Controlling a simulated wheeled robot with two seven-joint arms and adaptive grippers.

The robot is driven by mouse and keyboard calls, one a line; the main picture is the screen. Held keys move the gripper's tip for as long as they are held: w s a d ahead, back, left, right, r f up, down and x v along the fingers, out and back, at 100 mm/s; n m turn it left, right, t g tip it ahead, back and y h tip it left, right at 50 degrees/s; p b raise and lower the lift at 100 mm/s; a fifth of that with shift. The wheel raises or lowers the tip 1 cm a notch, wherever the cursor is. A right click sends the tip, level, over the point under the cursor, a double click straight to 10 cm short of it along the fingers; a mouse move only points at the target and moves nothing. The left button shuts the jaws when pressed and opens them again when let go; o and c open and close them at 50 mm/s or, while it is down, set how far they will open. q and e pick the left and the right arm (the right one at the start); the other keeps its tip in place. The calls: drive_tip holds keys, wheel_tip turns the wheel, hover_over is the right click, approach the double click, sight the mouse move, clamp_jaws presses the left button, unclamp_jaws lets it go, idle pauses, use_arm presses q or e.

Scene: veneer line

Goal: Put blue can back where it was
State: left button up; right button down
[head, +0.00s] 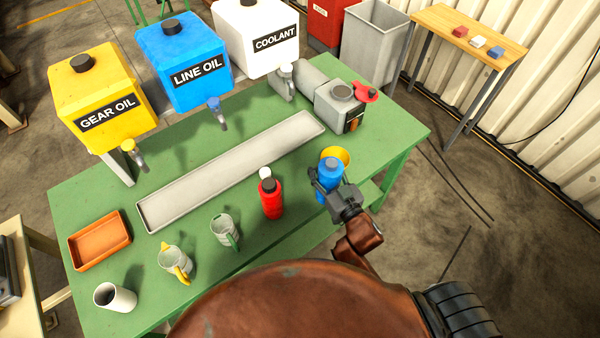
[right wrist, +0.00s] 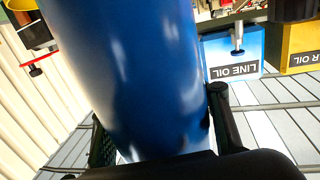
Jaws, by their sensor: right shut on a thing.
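The blue can (head: 331,170) is at the right front part of the green table in the head view. My right gripper (head: 326,188) is shut around it. In the right wrist view the blue can (right wrist: 130,75) fills the middle between the fingers of my right gripper (right wrist: 158,120). The can's lower part is hidden by the gripper in the head view, so I cannot tell whether it touches the table. My left gripper is not in view.
A yellow funnel-like thing (head: 337,154) is just behind the can, and a red bottle (head: 271,198) stands left of it. Two jugs (head: 225,231) (head: 175,262), a white cup (head: 115,297), an orange tray (head: 100,240) and a long grey tray (head: 147,214) are farther left. Oil tanks (head: 184,64) stand behind.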

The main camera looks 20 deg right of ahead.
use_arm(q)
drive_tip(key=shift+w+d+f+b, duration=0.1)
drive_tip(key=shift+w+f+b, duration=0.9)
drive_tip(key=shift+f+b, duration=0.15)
use_arm(e)
drive_tip(key=w+a+f, duration=0.4)
drive_tip(key=w+f, duration=0.6)
drive_tip(key=f, duration=0.1)
drive_tip(key=shift+w+f, duration=0.15)
drive_tip(key=shift+f, duration=0.15)
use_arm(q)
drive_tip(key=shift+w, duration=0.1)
use_arm(e)
drive_tip(key=shift+a, duration=0.1)
drive_tip(key=shift+f, duration=0.15)
drive_tip(key=c, duration=1)
unclamp_jaws()
